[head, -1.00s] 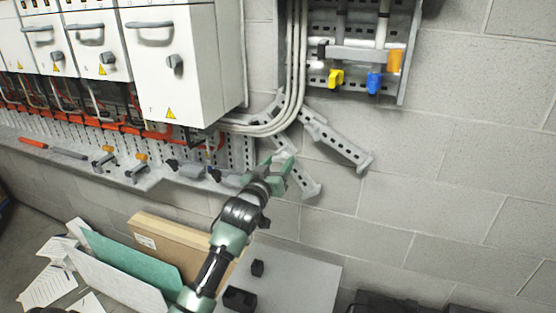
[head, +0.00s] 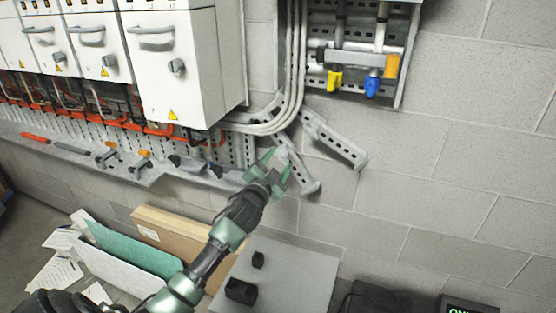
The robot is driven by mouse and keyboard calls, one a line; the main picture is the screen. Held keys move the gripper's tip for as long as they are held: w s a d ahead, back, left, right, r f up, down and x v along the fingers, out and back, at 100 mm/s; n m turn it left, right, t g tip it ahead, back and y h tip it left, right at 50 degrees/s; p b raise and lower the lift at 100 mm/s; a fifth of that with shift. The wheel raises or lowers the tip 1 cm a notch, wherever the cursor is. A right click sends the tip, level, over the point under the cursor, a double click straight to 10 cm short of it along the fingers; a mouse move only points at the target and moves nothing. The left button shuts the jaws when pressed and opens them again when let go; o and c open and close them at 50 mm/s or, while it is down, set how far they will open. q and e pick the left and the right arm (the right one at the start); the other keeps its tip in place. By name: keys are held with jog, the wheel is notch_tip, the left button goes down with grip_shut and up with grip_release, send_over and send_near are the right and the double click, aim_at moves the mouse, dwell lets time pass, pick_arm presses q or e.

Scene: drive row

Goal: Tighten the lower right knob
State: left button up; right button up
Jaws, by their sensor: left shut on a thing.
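My left gripper (head: 276,166) shows in the head view, with its green fingers in front of the right end of the shelf and the wall brackets. It is shut on a small grey piece, mostly hidden between the fingers; I cannot tell whether this is a knob. A dark knob (head: 216,171) shows left of the gripper on the shelf, and another dark knob (head: 175,160) is further left. My right gripper is not in view.
White cabinets (head: 172,70) hang above the perforated shelf (head: 150,176). A yellow handle (head: 335,81) and a blue handle (head: 372,87) are at upper right. A slanted bracket (head: 335,138) stands out beside the gripper.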

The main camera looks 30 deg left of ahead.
pick_arm(q)
jog(key=shift+m, duration=0.8)
jog(key=o, duration=1.4)
jog(key=shift+s, duration=0.1)
jog(key=shift+s+d+f, duration=0.1)
jog(key=shift+s+d, duration=0.05)
jog(key=shift+s, duration=0.15)
jog(key=b+v, duration=0.1)
jog(key=v, duration=0.6)
